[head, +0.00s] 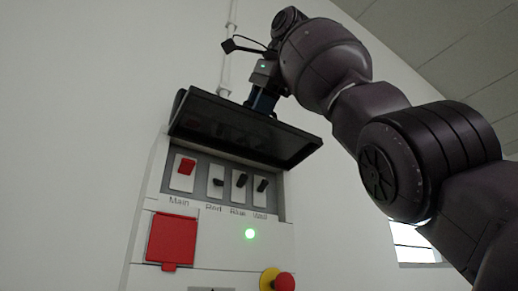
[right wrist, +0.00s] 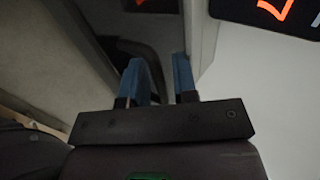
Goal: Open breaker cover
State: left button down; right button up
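The breaker cover (head: 245,130) is a dark panel hinged at the top of the box and raised, sticking out from the wall. Below it the breaker recess is exposed, with a red main switch (head: 185,167) and three black switches (head: 240,181). My right gripper (head: 262,101) is at the cover's upper side, its fingertips partly hidden behind the cover. In the right wrist view its two blue fingers (right wrist: 160,80) stand apart with a gap between them, close to a grey surface. Nothing is clearly held between them. My left gripper is not in view.
The box front has a red square flap (head: 172,239), a green light (head: 250,234) and a red-and-yellow emergency button (head: 283,281). A conduit (head: 229,50) runs up the white wall. A window shows at lower right. The space before the switches is clear.

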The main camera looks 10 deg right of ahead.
jog(key=shift+o, duration=0.4)
